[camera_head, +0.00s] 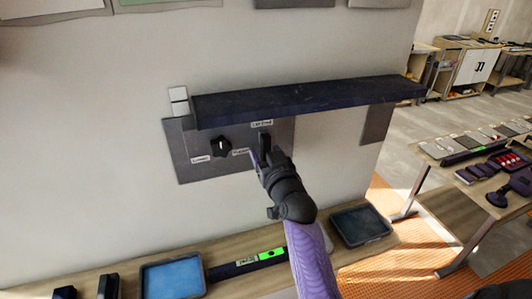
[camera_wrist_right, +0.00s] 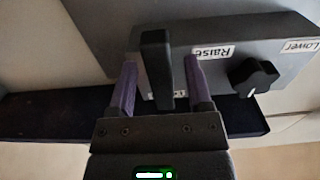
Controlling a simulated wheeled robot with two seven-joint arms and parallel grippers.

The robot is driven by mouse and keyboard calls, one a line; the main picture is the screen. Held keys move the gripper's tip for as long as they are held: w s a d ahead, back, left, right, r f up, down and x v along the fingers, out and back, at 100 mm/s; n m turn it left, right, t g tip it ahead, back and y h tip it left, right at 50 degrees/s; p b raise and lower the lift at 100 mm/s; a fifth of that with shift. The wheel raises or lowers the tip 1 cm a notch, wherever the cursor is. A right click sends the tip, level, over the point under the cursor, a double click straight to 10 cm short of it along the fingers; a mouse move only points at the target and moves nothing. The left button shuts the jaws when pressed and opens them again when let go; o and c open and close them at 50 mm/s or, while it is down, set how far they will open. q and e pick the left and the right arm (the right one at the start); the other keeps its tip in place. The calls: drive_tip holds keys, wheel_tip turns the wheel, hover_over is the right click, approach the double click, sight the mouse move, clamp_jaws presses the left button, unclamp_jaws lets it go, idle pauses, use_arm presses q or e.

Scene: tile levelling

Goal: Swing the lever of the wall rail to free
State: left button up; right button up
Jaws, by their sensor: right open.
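The wall rail (camera_head: 310,101) is a long dark bar on the wall. Below it is a grey panel (camera_head: 190,172). The black lever (camera_head: 264,141) stands upright on the panel, under a small label (camera_head: 262,123) that seems to read "Clamped". My right gripper (camera_head: 257,158) is at the lever. In the right wrist view the lever (camera_wrist_right: 156,62) stands between the two purple fingers of my open right gripper (camera_wrist_right: 160,82), with gaps visible on both sides. The label by the lever is mostly hidden there. My left gripper is not in view.
A black knob (camera_head: 221,148) sits left of the lever, between "Lower" and "Raise" labels; it also shows close to the right finger in the wrist view (camera_wrist_right: 252,76). Below is a wooden bench with a blue tray (camera_head: 172,279), a green-marked level (camera_head: 247,263) and a dark tray (camera_head: 361,226).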

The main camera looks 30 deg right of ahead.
clamp_jaws()
idle(0.3)
idle(1.1)
